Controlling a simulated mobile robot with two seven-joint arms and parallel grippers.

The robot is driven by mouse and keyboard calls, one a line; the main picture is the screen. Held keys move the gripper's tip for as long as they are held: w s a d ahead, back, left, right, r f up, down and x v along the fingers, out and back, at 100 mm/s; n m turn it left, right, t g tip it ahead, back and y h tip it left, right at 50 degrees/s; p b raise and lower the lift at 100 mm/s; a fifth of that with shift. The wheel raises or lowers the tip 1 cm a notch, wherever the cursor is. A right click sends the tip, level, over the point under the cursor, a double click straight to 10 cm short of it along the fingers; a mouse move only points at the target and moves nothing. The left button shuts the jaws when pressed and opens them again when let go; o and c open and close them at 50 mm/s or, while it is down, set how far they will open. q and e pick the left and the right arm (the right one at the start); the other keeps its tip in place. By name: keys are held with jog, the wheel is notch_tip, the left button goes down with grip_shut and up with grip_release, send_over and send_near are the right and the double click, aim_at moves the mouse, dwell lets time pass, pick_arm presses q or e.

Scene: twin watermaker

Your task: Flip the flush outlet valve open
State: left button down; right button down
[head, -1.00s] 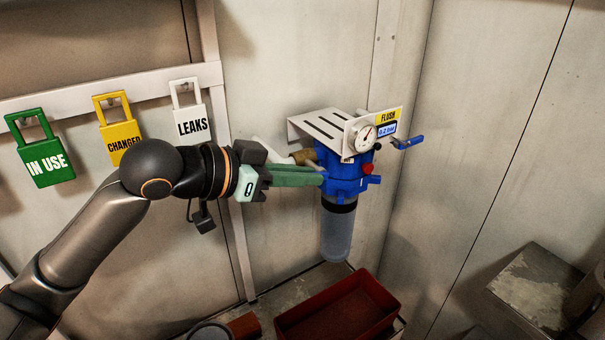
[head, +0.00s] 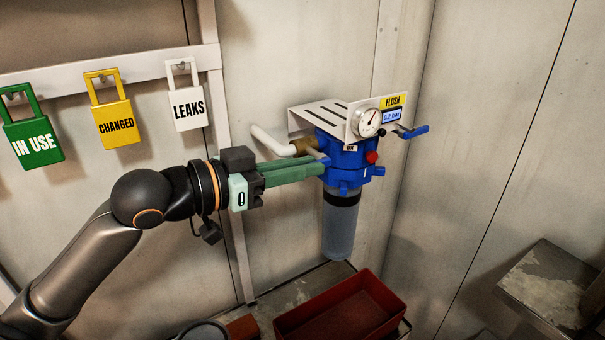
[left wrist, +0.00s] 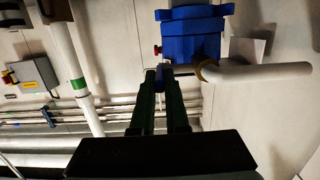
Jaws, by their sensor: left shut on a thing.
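The blue filter head (head: 346,160) is mounted on the wall, with a clear bowl (head: 339,225) below it. My left gripper (head: 326,163) reaches in from the left with its green fingers at the left side of the head. In the left wrist view its fingertips (left wrist: 162,74) are closed on a small blue handle (left wrist: 160,80) beside the housing (left wrist: 192,38). The fingers mostly hide this handle, and I cannot tell its angle. Another blue lever (head: 411,132) sticks out at the right, below the yellow FLUSH label (head: 392,101). My right gripper is not in view.
A white slotted bracket (head: 322,112) with a gauge (head: 367,122) sits above the head; the display reads 0.2 bar. A white pipe (head: 270,142) runs behind my gripper. A red bin (head: 340,305) stands below. Tags hang on the rail at left.

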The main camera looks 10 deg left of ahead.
pick_arm(q)
jog(key=c, duration=1.1)
grip_release()
jog(key=shift+o, duration=0.9)
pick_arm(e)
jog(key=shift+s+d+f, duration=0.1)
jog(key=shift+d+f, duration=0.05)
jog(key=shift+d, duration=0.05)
pick_arm(q)
jog(key=shift+s+a, duration=0.35)
jog(key=shift+a, duration=0.1)
jog(key=b+v, duration=0.3)
jog(key=v, duration=0.8)
jog(key=shift+s+r+b, duration=0.15)
jog(key=shift+s+b, duration=0.05)
jog(key=shift+b, duration=0.2)
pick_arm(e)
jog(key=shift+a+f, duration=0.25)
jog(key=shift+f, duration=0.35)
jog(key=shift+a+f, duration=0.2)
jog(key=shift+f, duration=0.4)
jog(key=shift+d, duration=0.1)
